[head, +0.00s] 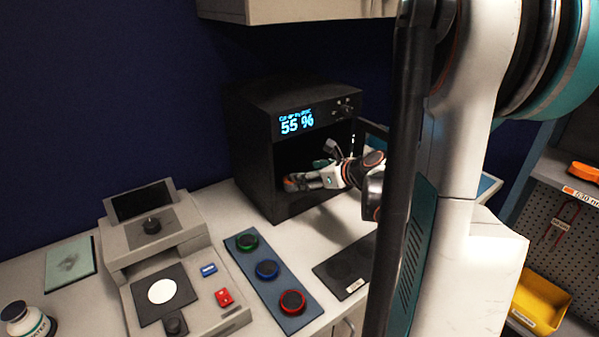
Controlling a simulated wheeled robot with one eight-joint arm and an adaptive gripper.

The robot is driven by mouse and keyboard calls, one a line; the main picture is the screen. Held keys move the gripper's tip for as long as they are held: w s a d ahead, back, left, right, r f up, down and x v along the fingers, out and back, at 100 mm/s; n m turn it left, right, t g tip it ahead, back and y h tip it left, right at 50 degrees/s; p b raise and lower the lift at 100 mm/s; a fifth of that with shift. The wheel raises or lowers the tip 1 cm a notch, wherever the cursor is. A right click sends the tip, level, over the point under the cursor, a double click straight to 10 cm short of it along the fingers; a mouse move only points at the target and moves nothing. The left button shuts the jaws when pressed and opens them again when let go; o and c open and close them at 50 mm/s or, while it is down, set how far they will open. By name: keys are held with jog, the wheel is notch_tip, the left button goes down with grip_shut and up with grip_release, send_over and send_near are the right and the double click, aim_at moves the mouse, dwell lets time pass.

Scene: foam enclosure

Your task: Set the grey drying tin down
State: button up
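My gripper (303,181) reaches through the open front of a black drying cabinet (258,178) whose display reads 55 %. The fingers are low inside the cabinet, close to its floor. They are small and dark here, and I cannot tell whether they are open or shut. A small orange and grey patch shows at the fingertips, but I cannot make out whether it is part of the gripper or a tin. No grey drying tin can be clearly identified; the cabinet's inside is dark and partly hidden by my gripper.
A blue strip (242,262) holds green, blue and red ringed tins. A dark mat (335,275) lies right of it, partly behind my arm. A grey instrument (160,235) with a screen stands left. The cabinet's open door (374,135) is beside my wrist.

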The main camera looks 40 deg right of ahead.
jog(key=v, duration=0.2)
jog(key=shift+s+r, duration=0.1)
jog(key=shift+s, duration=0.15)
dwell(1.0)
